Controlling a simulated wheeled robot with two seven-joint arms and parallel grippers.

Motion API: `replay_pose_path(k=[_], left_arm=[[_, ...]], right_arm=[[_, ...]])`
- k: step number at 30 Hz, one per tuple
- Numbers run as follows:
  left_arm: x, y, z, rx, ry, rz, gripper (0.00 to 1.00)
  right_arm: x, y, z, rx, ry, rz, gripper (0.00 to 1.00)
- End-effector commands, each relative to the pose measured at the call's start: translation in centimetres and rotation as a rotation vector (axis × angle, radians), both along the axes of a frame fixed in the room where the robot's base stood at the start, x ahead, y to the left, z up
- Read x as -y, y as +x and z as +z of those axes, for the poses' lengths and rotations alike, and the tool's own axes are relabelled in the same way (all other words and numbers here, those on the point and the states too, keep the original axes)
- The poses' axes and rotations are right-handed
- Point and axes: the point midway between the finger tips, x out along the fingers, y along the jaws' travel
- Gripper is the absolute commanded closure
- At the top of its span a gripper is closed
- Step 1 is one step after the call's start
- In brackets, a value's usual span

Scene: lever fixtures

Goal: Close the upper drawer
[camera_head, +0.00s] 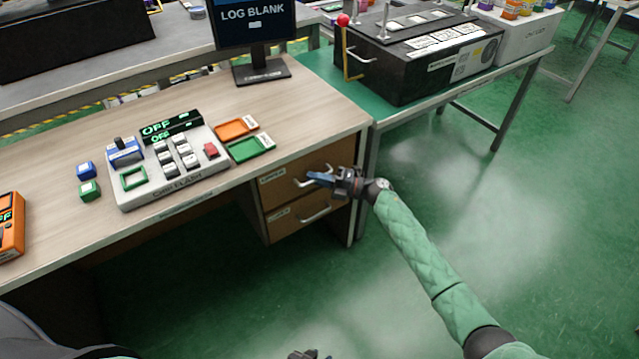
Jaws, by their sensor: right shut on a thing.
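The upper drawer (277,190) is a wooden front with a pale label and a metal bar handle, under the right end of the desk. Its front looks roughly in line with the drawer below; I cannot tell whether a small gap remains. My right gripper (318,179) is at the upper drawer's handle (302,183), shut on it, and hides part of the handle and front. At the bottom edge, a small part of my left gripper (303,354) shows, away from the drawers; its fingers are not clear.
The lower drawer (285,228) with its own handle sits directly below. The desk (320,110) holds a button console (170,165), orange and green trays and a monitor (255,25). A black machine (410,60) stands on the green table at right. The floor at right is clear.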

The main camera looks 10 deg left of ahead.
Motion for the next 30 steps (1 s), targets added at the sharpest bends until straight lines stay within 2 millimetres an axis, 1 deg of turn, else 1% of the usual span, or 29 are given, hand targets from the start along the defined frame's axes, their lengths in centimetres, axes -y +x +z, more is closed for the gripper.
replay_pose_path(k=[9,10,11,12,27,30], left_arm=[[0.01,-0.03,-0.08,0.0,0.0,0.0,0.68],[0.01,-0.03,-0.07,0.0,0.0,0.0,0.68],[0.04,-0.05,-0.07,0.0,0.0,0.0,0.68],[0.04,-0.08,-0.07,0.0,-0.001,-0.001,0.68],[0.04,-0.15,-0.07,-0.001,-0.001,-0.001,0.68],[0.04,-0.14,-0.15,-0.001,-0.001,-0.001,0.68]], right_arm=[[-0.2,0.27,0.17,0.001,0.001,-0.005,1.0],[-0.21,0.28,0.19,0.002,0.001,-0.006,0.87],[-0.21,0.27,0.2,0.002,0.001,-0.005,0.82],[-0.21,0.27,0.2,0.002,0.001,-0.005,0.8],[-0.23,0.19,0.19,0.002,0.002,-0.004,0.8],[0.15,0.19,0.09,0.002,0.002,-0.004,0.8]])
